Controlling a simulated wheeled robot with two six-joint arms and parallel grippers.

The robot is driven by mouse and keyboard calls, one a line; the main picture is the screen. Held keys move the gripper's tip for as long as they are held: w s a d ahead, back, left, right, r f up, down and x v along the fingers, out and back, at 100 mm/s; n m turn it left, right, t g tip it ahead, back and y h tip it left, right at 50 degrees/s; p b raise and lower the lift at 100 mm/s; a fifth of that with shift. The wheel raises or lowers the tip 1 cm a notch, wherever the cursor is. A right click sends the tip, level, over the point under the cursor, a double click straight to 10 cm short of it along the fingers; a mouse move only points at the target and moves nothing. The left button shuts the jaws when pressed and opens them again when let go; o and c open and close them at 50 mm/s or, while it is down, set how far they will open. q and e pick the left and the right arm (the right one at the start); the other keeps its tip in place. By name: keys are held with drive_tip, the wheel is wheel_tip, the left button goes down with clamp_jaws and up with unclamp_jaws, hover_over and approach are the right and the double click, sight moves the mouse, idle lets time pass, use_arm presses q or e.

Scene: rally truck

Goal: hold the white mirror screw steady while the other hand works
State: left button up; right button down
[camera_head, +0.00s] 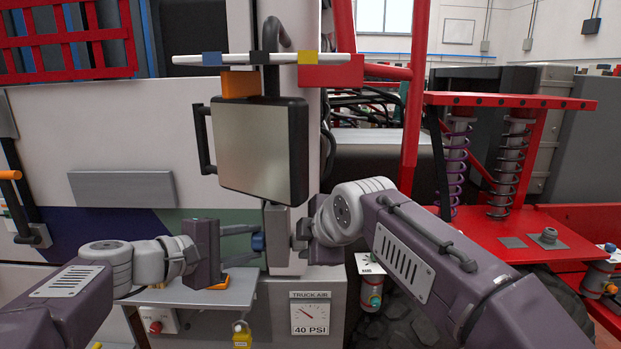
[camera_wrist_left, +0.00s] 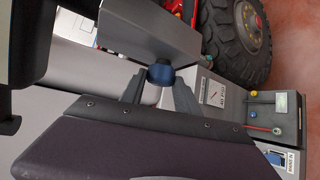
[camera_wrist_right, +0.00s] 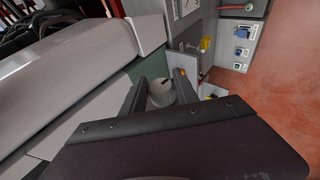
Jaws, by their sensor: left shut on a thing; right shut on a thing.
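The black-framed mirror (camera_head: 255,150) hangs above a grey bracket (camera_head: 283,238). My left gripper (camera_head: 254,246) comes in from the left and is shut on a blue knob (camera_head: 258,242) at the bracket's left side. The blue knob also shows between the fingers in the left wrist view (camera_wrist_left: 160,74). My right gripper (camera_head: 301,234) is at the bracket's right side. In the right wrist view it is shut on the white mirror screw (camera_wrist_right: 161,93), with a dark slot on its top. The white screw is hidden in the head view.
A gauge panel (camera_head: 311,315) marked 40 PSI sits below the bracket. A small grey shelf (camera_head: 200,292) is under my left gripper. Red framework with springs (camera_head: 511,165) stands at the right. A white bar (camera_head: 225,59) crosses above the mirror.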

use_arm(q)
drive_tip(key=m+t+h, duration=0.1)
drive_tip(key=f+m+t, duration=0.1)
drive_tip(key=t, duration=0.1)
drive_tip(key=shift+m+h, duration=0.3)
drive_tip(key=shift+h, duration=0.1)
drive_tip(key=shift+r+m+t+h, duration=0.1)
drive_tip(key=shift+m+t+h, duration=0.3)
drive_tip(key=shift+m+h, duration=0.1)
drive_tip(key=o, duration=1.1)
drive_tip(key=shift+s, duration=0.1)
drive_tip(key=n+g+y, duration=0.1)
drive_tip(key=r+n+g+y, duration=0.1)
drive_tip(key=n+g, duration=0.1)
drive_tip(key=shift+g+y, duration=0.3)
drive_tip(key=n+g, duration=0.1)
drive_tip(key=g+y, duration=0.1)
drive_tip(key=shift+w+r+n+g, duration=0.1)
drive_tip(key=shift+w+n+g, duration=0.2)
drive_tip(key=shift+n+g, duration=0.1)
drive_tip(key=n+g, duration=0.1)
drive_tip(key=g, duration=0.2)
drive_tip(key=shift+n+g+y, duration=0.3)
drive_tip(key=shift+n, duration=0.1)
